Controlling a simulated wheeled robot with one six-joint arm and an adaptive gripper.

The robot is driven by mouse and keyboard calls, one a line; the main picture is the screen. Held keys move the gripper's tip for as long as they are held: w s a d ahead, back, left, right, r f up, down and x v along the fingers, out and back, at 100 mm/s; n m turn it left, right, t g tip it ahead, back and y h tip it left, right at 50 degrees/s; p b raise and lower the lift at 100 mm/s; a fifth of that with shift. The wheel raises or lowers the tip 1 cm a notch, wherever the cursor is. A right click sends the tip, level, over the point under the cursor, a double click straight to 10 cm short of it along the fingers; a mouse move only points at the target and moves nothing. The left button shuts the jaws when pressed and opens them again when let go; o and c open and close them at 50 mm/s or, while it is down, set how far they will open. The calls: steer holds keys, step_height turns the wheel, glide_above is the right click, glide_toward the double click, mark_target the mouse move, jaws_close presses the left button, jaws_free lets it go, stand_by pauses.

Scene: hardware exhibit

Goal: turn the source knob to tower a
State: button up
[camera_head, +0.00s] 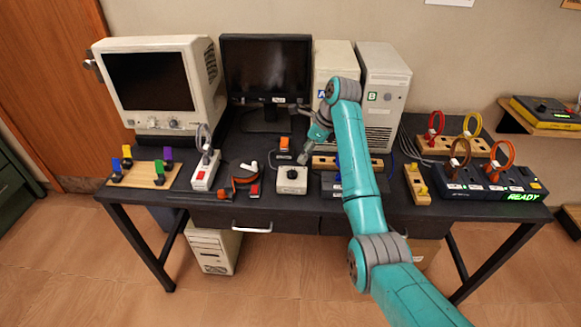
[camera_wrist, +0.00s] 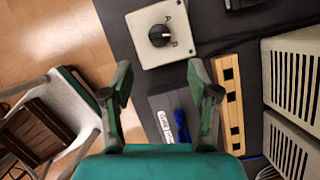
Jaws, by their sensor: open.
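The source knob (camera_wrist: 160,36) is a black round knob on a small white box (camera_wrist: 148,54), with letters A and B printed beside it. A pale mark shows on the knob's face, but I cannot tell exactly which letter it points to. The box also stands near the table's front middle in the head view (camera_head: 291,187). My gripper (camera_wrist: 160,82) is open and empty, its fingers spread apart. The knob lies beyond the fingertips, not touched. In the head view my gripper (camera_head: 304,157) hangs just behind the box. Tower A (camera_head: 335,66) and tower B (camera_head: 384,85) stand at the back.
A monitor (camera_head: 267,70) and an old CRT computer (camera_head: 150,80) stand at the back left. A wooden socket strip (camera_head: 349,163) lies right of the box. A red-switch box (camera_head: 205,172) is to its left. A black READY panel (camera_head: 490,182) with ring handles is far right.

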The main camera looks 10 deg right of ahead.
mark_target(293, 172)
steer(key=x, duration=0.9)
steer(key=shift+a+f, duration=0.1)
steer(key=shift+f, duration=0.2)
steer(key=c, duration=1.1)
